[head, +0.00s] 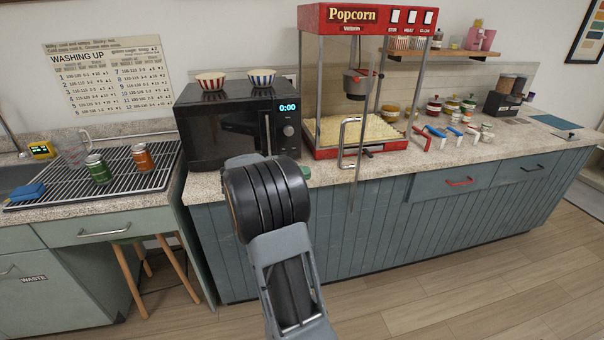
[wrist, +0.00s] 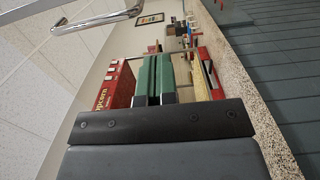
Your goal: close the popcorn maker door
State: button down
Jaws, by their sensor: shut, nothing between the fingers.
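The popcorn maker (head: 366,13) is a red-topped glass cabinet on the counter, with popcorn (head: 345,130) inside. Its glass door looks swung open toward me, its metal-edged free side hanging past the counter front. The door's metal handle (head: 343,145) faces me; a metal handle also shows at the upper left of the wrist view (wrist: 95,22). The popcorn maker appears sideways in the wrist view (wrist: 118,88), beyond my fingers. My gripper (wrist: 156,78) has green finger pads, is shut and empty, and points toward the machine.
A black microwave (head: 225,130) with two striped bowls stands left of the popcorn maker. Jars (head: 432,106) and several coloured-handled scoops (head: 438,133) lie to its right. A drying rack (head: 75,185) with two cans is at left. The floor before the cabinets is clear.

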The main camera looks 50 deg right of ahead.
jog(key=p+x, duration=0.2)
jog(key=x, duration=0.8)
jog(key=shift+s+d, duration=0.25)
jog(key=shift+s, duration=0.05)
